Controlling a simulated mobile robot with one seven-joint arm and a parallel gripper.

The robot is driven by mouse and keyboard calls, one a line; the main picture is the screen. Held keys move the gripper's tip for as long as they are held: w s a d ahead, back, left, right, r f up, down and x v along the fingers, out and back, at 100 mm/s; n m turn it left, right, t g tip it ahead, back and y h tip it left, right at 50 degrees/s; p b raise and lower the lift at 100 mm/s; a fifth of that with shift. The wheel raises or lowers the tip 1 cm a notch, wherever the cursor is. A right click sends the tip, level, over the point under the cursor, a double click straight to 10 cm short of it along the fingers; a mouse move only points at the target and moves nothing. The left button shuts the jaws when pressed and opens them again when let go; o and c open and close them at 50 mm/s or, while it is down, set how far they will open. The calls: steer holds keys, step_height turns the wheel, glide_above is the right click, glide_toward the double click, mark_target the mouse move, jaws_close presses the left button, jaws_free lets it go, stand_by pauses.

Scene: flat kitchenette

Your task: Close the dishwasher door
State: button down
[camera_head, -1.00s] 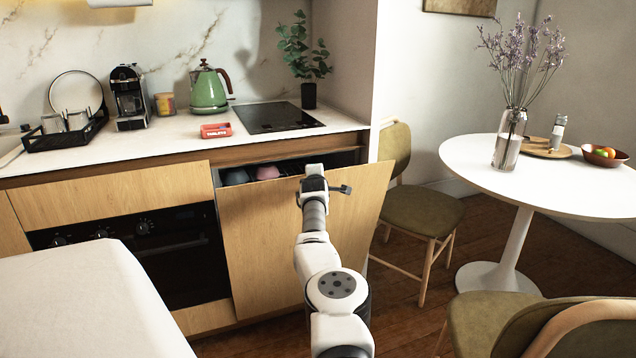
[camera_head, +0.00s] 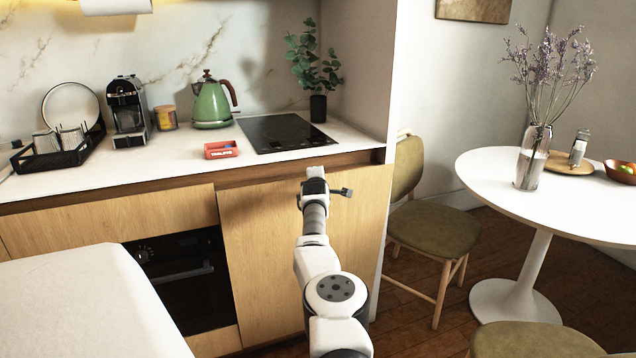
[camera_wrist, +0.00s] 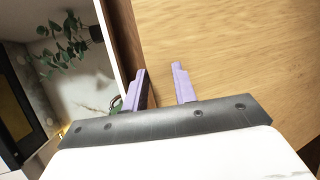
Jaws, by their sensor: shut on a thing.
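The dishwasher door (camera_head: 262,245) is a light wooden panel under the counter, standing upright and closed or nearly so. No open gap into the dishwasher shows above it. My gripper (camera_head: 315,172) is at the upper part of the door, and its fingertips are hidden there. In the wrist view, the purple fingers of my gripper (camera_wrist: 159,82) are a little apart at the door's edge, shut on the door, whose wooden face (camera_wrist: 235,60) fills the right side. How deep the fingers reach around the edge is hard to see.
A chair (camera_head: 435,230) and round white table (camera_head: 500,190) stand to the right. A white surface (camera_head: 80,300) fills the lower left.

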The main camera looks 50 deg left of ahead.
steer(key=shift+a+f, duration=0.15)
steer(key=shift+a, duration=0.35)
steer(key=shift+s, duration=0.15)
steer(key=c, duration=1.3)
jaws_free()
steer(key=shift+a+f, duration=0.1)
steer(key=shift+a, duration=0.05)
steer(key=shift+c, duration=0.2)
steer(key=shift+d+r, duration=0.2)
